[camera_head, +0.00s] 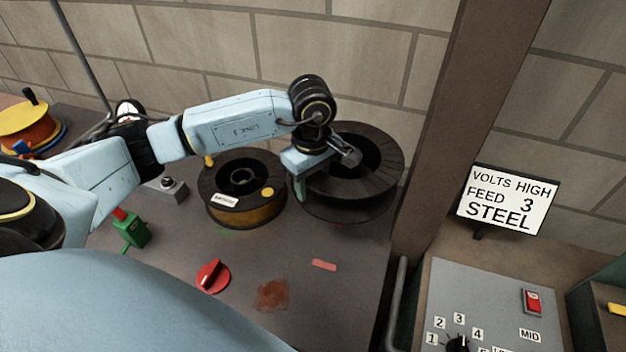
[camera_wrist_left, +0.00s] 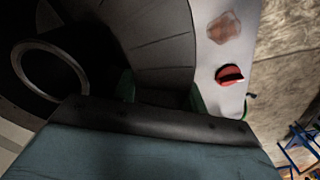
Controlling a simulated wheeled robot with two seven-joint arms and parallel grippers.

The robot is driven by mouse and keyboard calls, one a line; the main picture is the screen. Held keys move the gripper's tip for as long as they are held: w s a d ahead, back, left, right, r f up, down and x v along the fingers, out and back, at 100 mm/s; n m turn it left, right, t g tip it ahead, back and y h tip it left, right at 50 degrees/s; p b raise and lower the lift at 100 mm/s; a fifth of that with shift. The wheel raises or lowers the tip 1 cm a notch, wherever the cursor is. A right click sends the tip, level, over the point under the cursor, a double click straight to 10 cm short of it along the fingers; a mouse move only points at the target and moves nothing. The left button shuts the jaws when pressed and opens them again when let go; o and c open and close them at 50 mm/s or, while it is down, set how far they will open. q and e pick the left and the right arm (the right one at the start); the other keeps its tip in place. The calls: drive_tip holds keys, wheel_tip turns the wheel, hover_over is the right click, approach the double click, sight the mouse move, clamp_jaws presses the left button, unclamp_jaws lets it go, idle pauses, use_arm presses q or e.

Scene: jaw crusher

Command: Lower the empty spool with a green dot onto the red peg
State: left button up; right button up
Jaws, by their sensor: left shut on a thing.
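The empty black spool (camera_head: 372,188) is at the back right of the bench, against the wall side, with its wide flange facing up and slightly tilted. My left gripper (camera_head: 300,188) is shut on the left edge of its flange, with a green finger showing outside the rim. In the left wrist view the spool (camera_wrist_left: 150,40) fills the upper left, with its round hub ring at far left and green fingertips at its rim. No green dot shows on the spool. I cannot make out a red peg; the spool may hide it. My right gripper is not in view.
A spool of yellowish wire (camera_head: 243,192) stands close left of the empty spool. A red knob (camera_head: 212,276), a red strip (camera_head: 323,265) and a rusty stain (camera_head: 271,295) are in front. A brown post (camera_head: 440,130) and grey control panel (camera_head: 480,300) stand right.

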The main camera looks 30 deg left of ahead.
use_arm(q)
drive_tip(key=shift+f, duration=0.4)
drive_tip(key=shift+f+b, duration=0.25)
drive_tip(key=shift+b, duration=0.1)
wheel_tip(320, 180, down, 12)
drive_tip(key=b, duration=0.8)
drive_tip(key=shift+w, duration=0.1)
drive_tip(key=shift+f+b, duration=0.7)
drive_tip(key=shift+b, duration=0.1)
drive_tip(key=shift+f+b, duration=0.55)
drive_tip(key=shift+f, duration=0.25)
drive_tip(key=o, duration=0.9)
drive_tip(key=shift+c, duration=0.2)
drive_tip(key=o, duration=0.4)
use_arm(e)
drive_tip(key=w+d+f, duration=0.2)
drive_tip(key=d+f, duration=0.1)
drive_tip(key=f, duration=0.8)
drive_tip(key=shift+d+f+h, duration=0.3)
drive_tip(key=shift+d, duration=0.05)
